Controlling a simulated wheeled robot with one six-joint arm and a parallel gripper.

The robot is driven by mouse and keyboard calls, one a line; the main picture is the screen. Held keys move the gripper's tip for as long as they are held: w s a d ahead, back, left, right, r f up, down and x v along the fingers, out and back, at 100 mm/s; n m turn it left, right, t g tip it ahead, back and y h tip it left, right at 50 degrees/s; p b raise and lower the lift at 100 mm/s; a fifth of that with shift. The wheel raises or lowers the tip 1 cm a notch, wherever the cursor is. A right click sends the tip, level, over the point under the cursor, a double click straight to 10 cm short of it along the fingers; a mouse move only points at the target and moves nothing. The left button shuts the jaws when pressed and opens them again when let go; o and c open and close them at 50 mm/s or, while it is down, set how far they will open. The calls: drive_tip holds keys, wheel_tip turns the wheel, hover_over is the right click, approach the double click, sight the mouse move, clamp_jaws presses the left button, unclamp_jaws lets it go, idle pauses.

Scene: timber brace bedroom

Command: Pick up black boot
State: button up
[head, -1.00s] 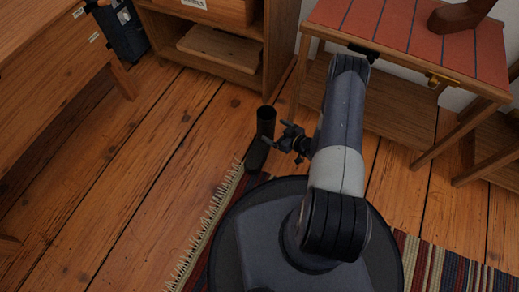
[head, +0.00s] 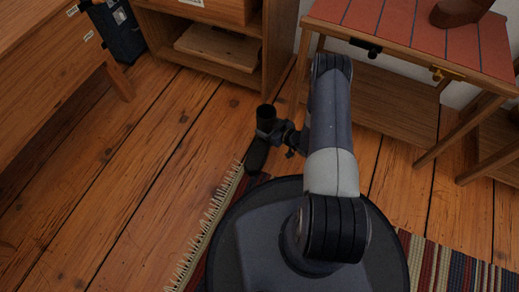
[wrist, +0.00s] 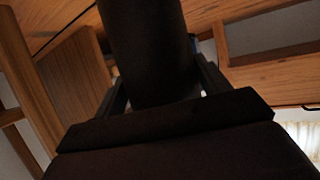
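The black boot (head: 266,115) stands on the wooden floor beside the rug, its shaft upright and its foot toward my base. My gripper (head: 268,132) is at the shaft from the right, below its top, with a finger across the shaft's side. In the wrist view the boot's dark shaft (wrist: 150,50) rises between the two fingers of my gripper (wrist: 162,82), close to both. I cannot tell whether the fingers press on it. The boot's lower part is hard to make out in the dark wrist view.
A red-topped wooden table (head: 400,35) with a brown boot (head: 459,10) stands at the back right, behind my arm. A wooden shelf unit (head: 215,45) stands behind the black boot. A striped rug (head: 212,225) lies under my base. The floor to the left is clear.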

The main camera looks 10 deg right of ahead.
drive_tip(key=c, duration=1.2)
drive_tip(key=shift+c, duration=0.2)
